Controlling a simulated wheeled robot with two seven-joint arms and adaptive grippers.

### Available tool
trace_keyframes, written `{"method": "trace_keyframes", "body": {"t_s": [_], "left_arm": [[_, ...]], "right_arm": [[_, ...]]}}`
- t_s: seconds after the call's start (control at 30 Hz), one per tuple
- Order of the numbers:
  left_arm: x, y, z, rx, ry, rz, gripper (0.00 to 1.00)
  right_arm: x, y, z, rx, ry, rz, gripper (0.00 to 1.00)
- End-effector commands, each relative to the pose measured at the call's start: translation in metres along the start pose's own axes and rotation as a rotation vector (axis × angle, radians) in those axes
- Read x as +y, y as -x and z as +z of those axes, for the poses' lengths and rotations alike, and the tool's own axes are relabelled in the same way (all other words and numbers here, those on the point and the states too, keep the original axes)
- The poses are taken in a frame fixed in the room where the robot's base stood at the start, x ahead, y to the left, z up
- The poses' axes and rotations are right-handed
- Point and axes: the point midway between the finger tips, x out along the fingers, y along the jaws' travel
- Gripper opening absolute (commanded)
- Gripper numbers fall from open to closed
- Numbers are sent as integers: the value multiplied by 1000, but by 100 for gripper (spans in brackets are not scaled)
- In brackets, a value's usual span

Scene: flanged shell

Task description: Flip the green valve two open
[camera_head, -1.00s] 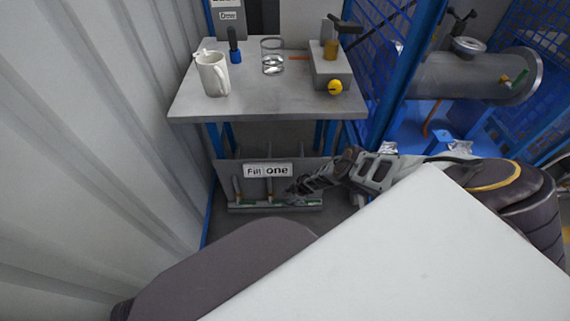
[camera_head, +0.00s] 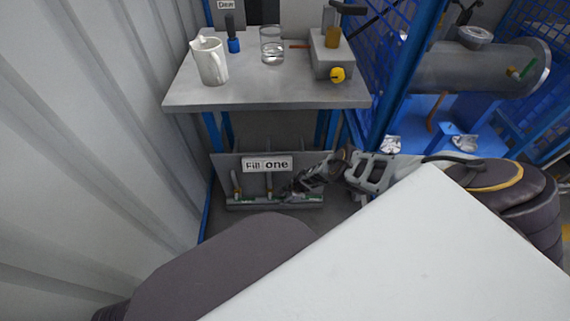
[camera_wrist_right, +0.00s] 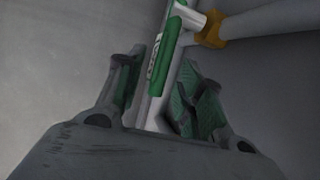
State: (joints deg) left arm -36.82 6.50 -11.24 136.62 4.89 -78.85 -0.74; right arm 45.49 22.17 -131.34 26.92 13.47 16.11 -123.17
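A low grey panel (camera_head: 225,165) under the table carries a "Fill one" sign (camera_head: 266,164) and a pipe row with small green handles near the floor. One green handle (camera_head: 240,199) shows at the left of the row; which one is valve two I cannot tell. My right gripper (camera_head: 287,191) reaches in from the right, in front of the row, covering part of it. In the right wrist view, my right gripper (camera_wrist_right: 162,92) is open, with a green valve handle (camera_wrist_right: 163,58) on a pale pipe just beyond and between its fingers. Contact is unclear. My left gripper is out of view.
Above is a grey table (camera_head: 265,92) with a white pitcher (camera_head: 209,61), a glass (camera_head: 271,45) and a block with a yellow knob (camera_head: 338,74). A blue mesh frame (camera_head: 395,85) stands right, a corrugated wall (camera_head: 90,130) left.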

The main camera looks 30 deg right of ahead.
Motion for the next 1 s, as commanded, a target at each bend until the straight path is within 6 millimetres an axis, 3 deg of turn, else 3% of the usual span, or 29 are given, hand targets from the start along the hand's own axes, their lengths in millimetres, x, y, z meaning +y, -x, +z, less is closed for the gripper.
{"method": "trace_keyframes", "body": {"t_s": [0.43,0.73,1.0], "left_arm": [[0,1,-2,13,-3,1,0],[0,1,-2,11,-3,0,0],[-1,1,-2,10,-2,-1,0]], "right_arm": [[0,-2,0,0,0,0,37],[0,-2,0,0,0,0,1],[0,-2,0,0,0,0,0]]}}
